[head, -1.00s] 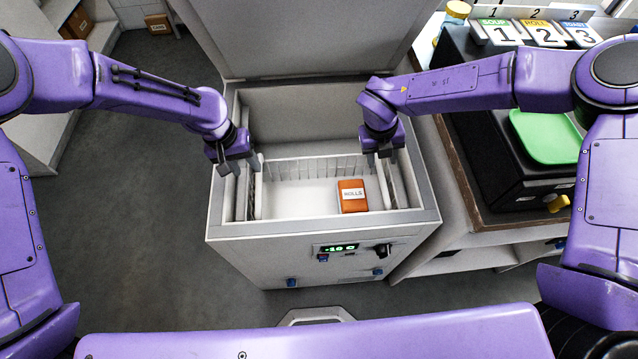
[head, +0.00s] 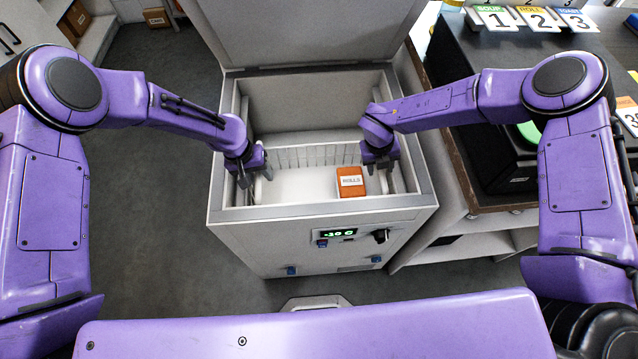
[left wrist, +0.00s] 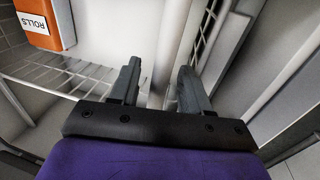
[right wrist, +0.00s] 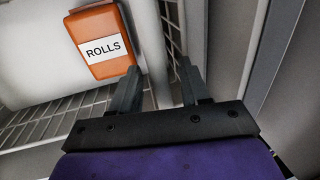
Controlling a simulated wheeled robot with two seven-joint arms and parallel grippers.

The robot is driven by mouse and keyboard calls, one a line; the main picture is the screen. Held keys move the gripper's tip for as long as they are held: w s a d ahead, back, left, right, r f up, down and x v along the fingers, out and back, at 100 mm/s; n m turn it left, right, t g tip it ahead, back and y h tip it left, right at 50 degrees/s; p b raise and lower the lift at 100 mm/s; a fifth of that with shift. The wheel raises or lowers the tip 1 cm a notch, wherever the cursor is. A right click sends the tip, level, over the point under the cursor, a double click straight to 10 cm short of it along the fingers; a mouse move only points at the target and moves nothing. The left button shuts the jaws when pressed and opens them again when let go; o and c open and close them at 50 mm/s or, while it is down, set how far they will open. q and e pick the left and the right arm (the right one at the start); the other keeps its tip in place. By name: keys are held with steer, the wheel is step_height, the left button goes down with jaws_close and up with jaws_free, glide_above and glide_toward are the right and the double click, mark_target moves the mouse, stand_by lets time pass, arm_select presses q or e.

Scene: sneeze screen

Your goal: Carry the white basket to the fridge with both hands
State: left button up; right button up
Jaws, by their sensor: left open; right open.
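The white basket (head: 300,188) sits inside the open chest freezer, with its wire back wall showing. An orange pack marked ROLLS (head: 351,182) lies in it at the right. My left gripper (head: 255,180) is open at the basket's left side; in the left wrist view a white rim bar (left wrist: 172,50) runs between its fingers (left wrist: 158,85). My right gripper (head: 380,170) is open at the right side; in the right wrist view a white rim bar (right wrist: 152,45) runs between its fingers (right wrist: 160,85). Contact cannot be told. No fridge is clearly identifiable.
The chest freezer (head: 300,222) has its lid (head: 300,35) raised behind and a lit display in front. A counter with a black unit (head: 490,100) and numbered signs (head: 540,19) stands at the right. Grey floor (head: 150,190) is clear at the left.

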arm_select(q)
steer(key=shift+w+f, duration=0.15)
steer(key=shift+f, duration=0.05)
arm_select(e)
steer(key=shift+w+f, duration=0.15)
steer(key=shift+f, duration=0.15)
arm_select(q)
jaws_close()
arm_select(e)
steer(key=shift+r, duration=0.1)
jaws_close()
arm_select(q)
steer(key=shift+r, duration=0.25)
arm_select(e)
steer(key=shift+r, duration=0.2)
